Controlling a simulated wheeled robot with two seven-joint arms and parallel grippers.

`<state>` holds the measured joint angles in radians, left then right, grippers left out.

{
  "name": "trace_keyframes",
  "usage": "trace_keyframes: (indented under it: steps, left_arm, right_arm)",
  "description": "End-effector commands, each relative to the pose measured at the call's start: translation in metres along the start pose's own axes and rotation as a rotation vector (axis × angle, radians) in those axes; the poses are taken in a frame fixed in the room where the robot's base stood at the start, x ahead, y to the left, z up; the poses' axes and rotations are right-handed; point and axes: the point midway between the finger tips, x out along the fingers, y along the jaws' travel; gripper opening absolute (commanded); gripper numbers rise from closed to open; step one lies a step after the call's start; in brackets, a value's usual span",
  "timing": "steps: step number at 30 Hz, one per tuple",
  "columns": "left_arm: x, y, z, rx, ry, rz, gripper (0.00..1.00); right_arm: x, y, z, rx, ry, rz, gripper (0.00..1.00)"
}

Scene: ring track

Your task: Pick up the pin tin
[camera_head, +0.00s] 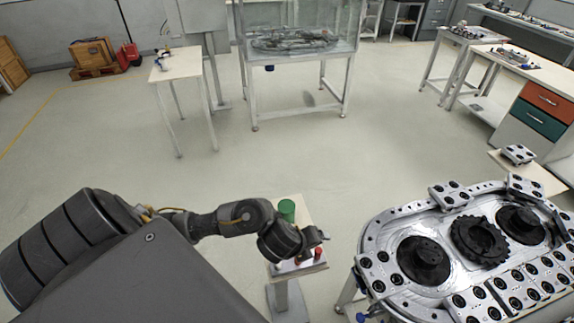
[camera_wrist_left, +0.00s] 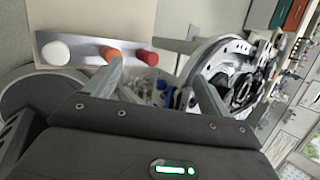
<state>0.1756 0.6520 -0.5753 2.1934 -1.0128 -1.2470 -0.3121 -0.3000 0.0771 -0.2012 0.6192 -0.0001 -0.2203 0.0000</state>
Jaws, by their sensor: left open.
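A green cylinder (camera_head: 287,208), which may be the pin tin, stands upright toward the far end of a small pedestal top. My left gripper (camera_head: 318,238) is over the near end of that top, apart from the green cylinder. In the left wrist view my left gripper (camera_wrist_left: 155,70) is open, with nothing between its fingers. A metal strip (camera_wrist_left: 80,49) with a white peg (camera_wrist_left: 55,53), an orange peg (camera_wrist_left: 112,52) and a red peg (camera_wrist_left: 147,57) lies beyond the fingers. The green cylinder is not visible in that view. My right gripper is not in view.
The pedestal top (camera_head: 306,211) is small and narrow. A large metal ring track (camera_head: 375,235) with dark gears stands close on the right. A white table (camera_head: 178,65) and a glass tank (camera_head: 300,25) stand farther back, with open floor (camera_head: 260,160) between.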

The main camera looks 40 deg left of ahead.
Motion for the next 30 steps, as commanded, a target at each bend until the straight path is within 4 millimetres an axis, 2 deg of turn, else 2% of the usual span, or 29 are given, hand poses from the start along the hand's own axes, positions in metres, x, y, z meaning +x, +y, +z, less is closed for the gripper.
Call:
trace_keyframes:
  steps: [1, 3, 6, 9, 12, 16, 24, 30]
  left_arm:
    - [0.004, 0.005, 0.029, 0.159, -0.034, 0.032, 0.82]
    - [0.005, 0.016, 0.062, 0.349, -0.06, 0.091, 0.82]
    - [0.002, 0.031, 0.102, 0.537, -0.085, 0.176, 0.82]
    - [-0.003, 0.042, 0.129, 0.641, -0.099, 0.237, 0.82]
    - [-0.006, 0.047, 0.14, 0.687, -0.102, 0.268, 0.82]
    - [-0.004, 0.049, 0.142, 0.696, -0.102, 0.274, 0.82]
    - [0.032, 0.058, 0.144, 0.691, -0.101, 0.271, 0.82]
    - [0.048, 0.06, 0.149, 0.691, -0.101, 0.271, 0.82]
  right_arm:
    - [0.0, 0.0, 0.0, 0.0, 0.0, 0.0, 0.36]
    - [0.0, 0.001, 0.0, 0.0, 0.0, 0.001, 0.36]
    - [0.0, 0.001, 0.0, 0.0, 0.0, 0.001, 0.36]
    - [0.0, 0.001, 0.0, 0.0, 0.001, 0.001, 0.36]
    - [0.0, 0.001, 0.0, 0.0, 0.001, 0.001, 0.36]
    - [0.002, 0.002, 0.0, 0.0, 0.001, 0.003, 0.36]
    - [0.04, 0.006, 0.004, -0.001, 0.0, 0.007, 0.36]
    - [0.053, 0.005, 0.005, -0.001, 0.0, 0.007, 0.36]
